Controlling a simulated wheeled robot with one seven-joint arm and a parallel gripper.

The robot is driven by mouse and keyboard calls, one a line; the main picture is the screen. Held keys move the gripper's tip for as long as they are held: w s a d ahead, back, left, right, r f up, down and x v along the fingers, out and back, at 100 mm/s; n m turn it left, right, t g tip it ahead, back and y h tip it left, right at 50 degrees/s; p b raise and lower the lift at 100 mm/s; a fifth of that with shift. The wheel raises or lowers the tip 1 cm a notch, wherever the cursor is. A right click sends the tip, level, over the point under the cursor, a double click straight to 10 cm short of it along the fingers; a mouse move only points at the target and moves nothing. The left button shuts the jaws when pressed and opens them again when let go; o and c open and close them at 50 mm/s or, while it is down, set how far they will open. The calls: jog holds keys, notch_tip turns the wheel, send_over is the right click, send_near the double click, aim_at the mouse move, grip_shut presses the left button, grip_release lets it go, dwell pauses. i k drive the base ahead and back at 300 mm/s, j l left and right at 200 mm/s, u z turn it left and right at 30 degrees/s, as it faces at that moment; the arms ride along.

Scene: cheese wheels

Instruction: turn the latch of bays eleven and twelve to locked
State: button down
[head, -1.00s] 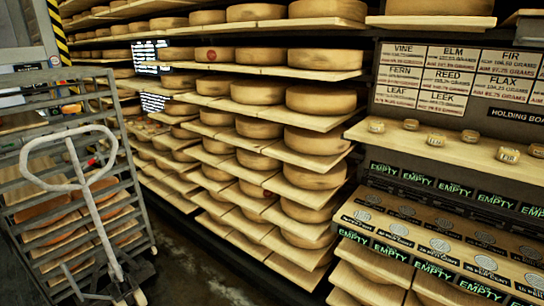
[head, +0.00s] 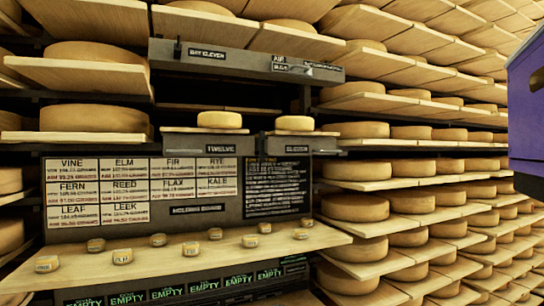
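A dark grey housing (head: 230,62) in the upper middle of the head view carries a label reading BAY ELEVEN (head: 207,54). At its right end are small plates, one reading AIR (head: 279,59), and a small pale fitting (head: 311,70); I cannot tell whether this is a latch or how it is set. Below, a plate marked TWELVE (head: 221,149) and one marked ELEVEN (head: 297,149) sit under two boards, each bearing one small cheese wheel: the left wheel (head: 220,119) and the right wheel (head: 294,123). My gripper is not in view.
A name board (head: 140,190) and a black text panel (head: 277,187) hang below the bays. A pale holding shelf (head: 190,256) with several small cheese pieces juts out beneath. Racks of cheese wheels (head: 365,171) stand on both sides. A purple block (head: 527,115) cuts in at the right edge.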

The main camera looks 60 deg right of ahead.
aim_at(263, 142)
jog(key=z, duration=1.1)
